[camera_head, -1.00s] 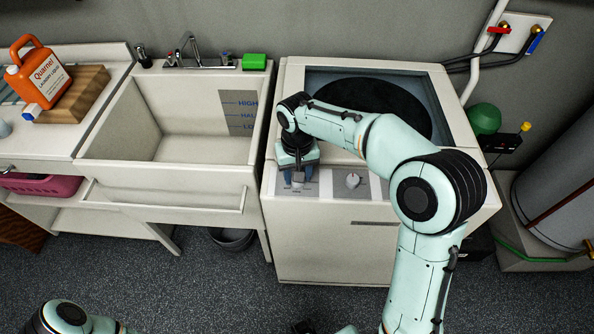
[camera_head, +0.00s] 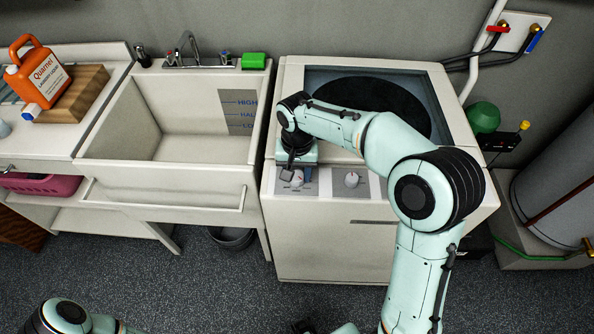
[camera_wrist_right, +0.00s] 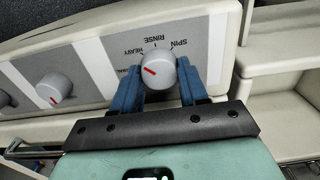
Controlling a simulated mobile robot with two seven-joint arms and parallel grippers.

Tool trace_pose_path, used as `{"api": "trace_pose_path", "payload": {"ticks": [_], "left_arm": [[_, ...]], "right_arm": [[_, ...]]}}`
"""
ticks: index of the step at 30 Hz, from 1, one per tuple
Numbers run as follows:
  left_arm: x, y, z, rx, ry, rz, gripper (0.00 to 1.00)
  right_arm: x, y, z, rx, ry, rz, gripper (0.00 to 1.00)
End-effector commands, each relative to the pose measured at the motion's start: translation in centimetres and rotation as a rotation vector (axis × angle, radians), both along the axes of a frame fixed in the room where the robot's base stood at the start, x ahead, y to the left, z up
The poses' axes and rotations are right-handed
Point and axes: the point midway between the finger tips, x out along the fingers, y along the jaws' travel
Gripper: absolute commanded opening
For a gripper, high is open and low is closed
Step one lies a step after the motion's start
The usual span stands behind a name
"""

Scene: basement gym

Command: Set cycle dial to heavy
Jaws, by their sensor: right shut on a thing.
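The cycle dial (camera_head: 297,179), a grey knob with a red mark, is the left one on the washer's front panel. My right gripper (camera_head: 291,174) reaches down over it from behind. In the right wrist view its blue fingers (camera_wrist_right: 160,86) are shut on either side of the dial (camera_wrist_right: 158,72). There the labels SPIN, RINSE, HEAVY and a partly hidden one ending in MAL curve around it. The red mark points left and slightly up, near HEAVY and the label below it; I cannot tell exactly which. My left gripper is out of view.
A second knob (camera_head: 352,180), also in the wrist view (camera_wrist_right: 54,88), sits right of the cycle dial on the washer (camera_head: 320,240). A sink (camera_head: 165,180) stands left of the washer.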

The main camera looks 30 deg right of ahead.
Motion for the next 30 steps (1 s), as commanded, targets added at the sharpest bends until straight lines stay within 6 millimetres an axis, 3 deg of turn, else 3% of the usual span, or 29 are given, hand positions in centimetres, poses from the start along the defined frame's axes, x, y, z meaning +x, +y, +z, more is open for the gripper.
{"api": "trace_pose_path", "payload": {"ticks": [1, 2, 4, 13, 17, 30], "left_arm": [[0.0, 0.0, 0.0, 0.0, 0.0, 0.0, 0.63], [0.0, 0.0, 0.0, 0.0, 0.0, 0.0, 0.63], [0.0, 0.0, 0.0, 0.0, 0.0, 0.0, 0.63], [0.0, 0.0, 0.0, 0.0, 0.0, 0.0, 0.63], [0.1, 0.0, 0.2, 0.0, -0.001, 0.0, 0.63], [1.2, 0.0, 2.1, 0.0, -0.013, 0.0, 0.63]], "right_arm": [[0.2, -0.1, 0.3, 0.0, -0.01, 0.0, 0.13], [0.2, -0.1, 0.3, 0.0, -0.01, 0.0, 0.46], [0.2, -0.1, 0.3, 0.0, -0.01, 0.0, 0.69], [0.1, 0.0, 0.2, 0.0, -0.004, 0.001, 0.69], [0.2, 0.0, 1.2, 0.0, -0.007, 0.001, 0.69], [0.2, 0.0, 10.5, 0.0, -0.011, 0.001, 0.69]]}}
